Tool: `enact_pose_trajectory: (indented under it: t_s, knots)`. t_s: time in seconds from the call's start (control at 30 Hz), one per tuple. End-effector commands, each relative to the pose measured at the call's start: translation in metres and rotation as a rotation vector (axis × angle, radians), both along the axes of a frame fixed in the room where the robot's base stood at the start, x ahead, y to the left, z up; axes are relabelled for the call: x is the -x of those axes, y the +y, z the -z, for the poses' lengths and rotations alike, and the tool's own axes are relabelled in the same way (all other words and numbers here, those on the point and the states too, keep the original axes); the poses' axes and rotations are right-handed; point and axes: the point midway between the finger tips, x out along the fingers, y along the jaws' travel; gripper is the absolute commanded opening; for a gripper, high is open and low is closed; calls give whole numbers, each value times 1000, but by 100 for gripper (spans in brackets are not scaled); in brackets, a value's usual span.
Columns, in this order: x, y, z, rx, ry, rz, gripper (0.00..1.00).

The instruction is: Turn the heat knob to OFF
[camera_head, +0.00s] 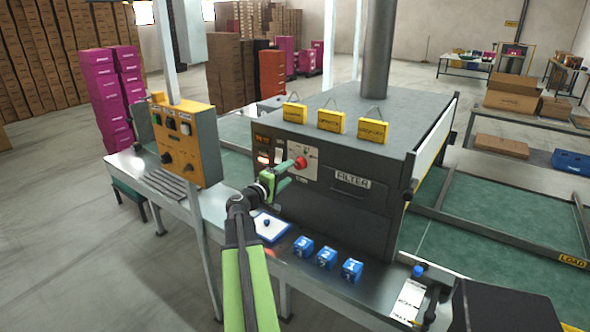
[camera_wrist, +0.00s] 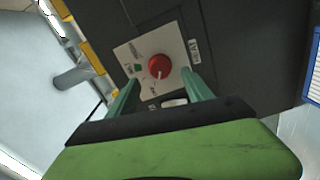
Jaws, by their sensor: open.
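The red heat knob (camera_head: 300,163) is on a pale panel (camera_head: 311,158) on the front of the dark grey machine. In the wrist view the knob (camera_wrist: 159,66) is round with a white pointer mark on its lower part. A small green spot (camera_wrist: 139,68) is beside the knob on the panel. My gripper (camera_head: 284,175) is in front of the panel. In the wrist view its two green fingers (camera_wrist: 158,88) are apart, with the knob beyond and between their tips. Nothing is held.
A yellow control box (camera_head: 186,145) stands left of the machine. Blue numbered cubes (camera_head: 326,258) and a blue-edged tray (camera_head: 269,228) are on the metal ledge below. Yellow tags (camera_head: 331,122) are on the machine's top edge. A FILTER plate (camera_head: 352,180) is right of the panel.

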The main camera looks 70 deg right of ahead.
Motion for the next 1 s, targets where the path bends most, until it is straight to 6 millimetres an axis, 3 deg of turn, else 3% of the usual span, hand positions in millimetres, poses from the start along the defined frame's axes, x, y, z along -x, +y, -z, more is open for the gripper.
enact_pose_trajectory:
  t_s: [0.03,0.2,0.4,0.57,1.0]
  knots:
    - [-2,18,0,0,0,-2,59]
    - [-14,63,0,0,0,-2,59]
    - [-24,98,0,0,0,0,59]
    - [-28,107,0,0,0,0,59]
    - [-28,107,0,0,0,1,59]
